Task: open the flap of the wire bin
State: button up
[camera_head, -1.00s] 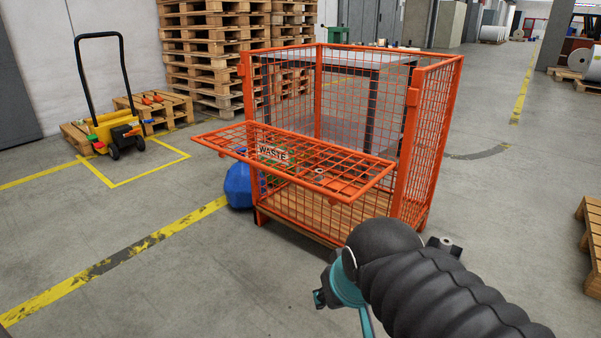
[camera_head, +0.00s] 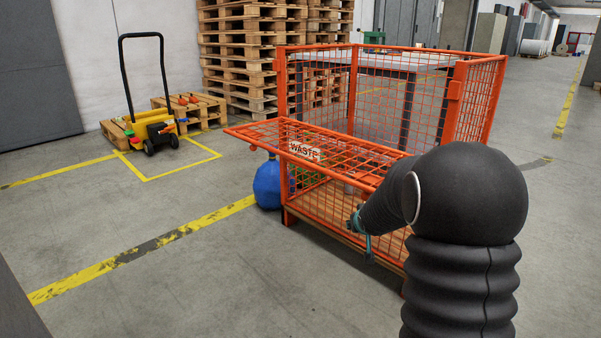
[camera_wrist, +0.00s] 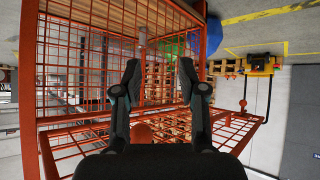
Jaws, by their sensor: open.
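The orange wire bin (camera_head: 481,105) stands in the middle of the head view. Its mesh flap (camera_head: 338,163) is swung down and sticks out from the front, roughly level. A white WASTE sign (camera_head: 305,151) shows at the flap; I cannot tell which panel bears it. My gripper (camera_head: 362,228) is by the bin's front, low near the flap's right part, largely hidden behind my arm. In the wrist view my gripper (camera_wrist: 160,78) is open, its two fingers apart with orange mesh behind them. Nothing shows held between them. I cannot tell whether it touches the flap.
A blue bag (camera_head: 267,185) lies on the floor at the bin's left front corner. A yellow cart (camera_head: 153,130) and stacked pallets (camera_head: 265,45) stand at the back left. A table (camera_head: 415,62) stands behind the bin. The floor at the left front is clear.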

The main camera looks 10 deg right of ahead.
aim_at(317, 152)
jog(key=w+d+f+t+y+b, duration=0.15)
jog(key=w+f+t, duration=0.25)
jog(key=w+f, duration=0.5)
jog(key=w+a+r+n+t+y, duration=0.45)
jog(key=a+r+y, duration=0.35)
jog(key=r+y, duration=0.45)
jog(key=shift+t+h, duration=0.4)
jog(key=shift+t, duration=0.15)
jog(key=b+x, duration=0.1)
jog(key=x, duration=1.1)
jog(key=shift+w+a+r, duration=0.1)
jog(key=shift+w+r, duration=0.05)
jog(key=shift+w, duration=0.25)
grip_shut()
